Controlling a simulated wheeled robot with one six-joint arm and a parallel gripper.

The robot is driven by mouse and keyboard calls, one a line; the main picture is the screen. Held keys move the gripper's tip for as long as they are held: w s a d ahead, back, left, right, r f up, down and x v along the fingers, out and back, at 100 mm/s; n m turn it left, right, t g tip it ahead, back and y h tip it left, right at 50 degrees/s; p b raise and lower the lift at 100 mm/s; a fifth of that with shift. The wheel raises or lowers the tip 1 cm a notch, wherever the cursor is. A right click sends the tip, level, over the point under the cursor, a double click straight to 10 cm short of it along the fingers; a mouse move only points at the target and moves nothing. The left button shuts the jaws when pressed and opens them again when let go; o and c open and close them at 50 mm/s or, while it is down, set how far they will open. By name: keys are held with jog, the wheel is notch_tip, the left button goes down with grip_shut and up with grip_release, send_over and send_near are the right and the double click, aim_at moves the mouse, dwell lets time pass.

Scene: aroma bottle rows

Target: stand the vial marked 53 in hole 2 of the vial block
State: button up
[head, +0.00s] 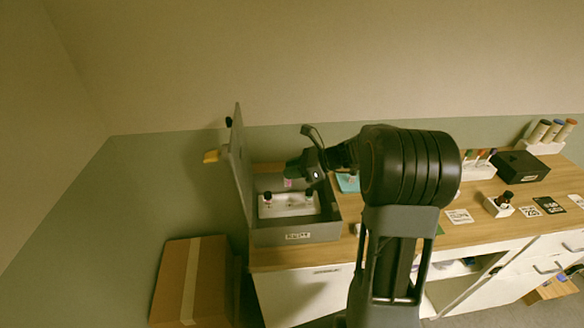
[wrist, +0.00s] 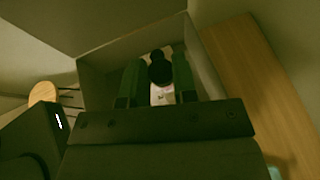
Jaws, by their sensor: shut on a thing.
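My gripper (head: 304,166) is over the open grey box (head: 296,234) at the left of the counter. In the wrist view my gripper (wrist: 158,78) is shut on a vial (wrist: 162,95) with a round black cap and a pale label. The number on the label is too small and dark to read. The white vial block (head: 288,208) sits inside the box. A dark-capped vial (head: 268,197) shows at its left part, and another dark shape is at its right. I cannot tell which holes are free, or whether the held vial touches the block.
The box's lid (head: 240,165) stands upright on its left side. To the right are a small white holder (head: 498,207) with a dark bottle, a black box (head: 522,167) and a rack with several tubes (head: 545,138). A cardboard box (head: 190,280) stands on the floor.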

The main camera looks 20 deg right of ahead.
jog(key=shift+r, duration=0.15)
jog(key=shift+f+b, duration=1.8)
jog(key=shift+f, duration=1.15)
jog(key=shift+p, duration=0.3)
jog(key=shift+f+b, duration=0.75)
jog(key=shift+f, duration=0.4)
jog(key=shift+r, duration=0.15)
jog(key=shift+r+p, duration=0.65)
jog(key=shift+p, duration=0.05)
dwell(1.6)
jog(key=shift+f+b, duration=0.3)
jog(key=shift+f, duration=0.45)
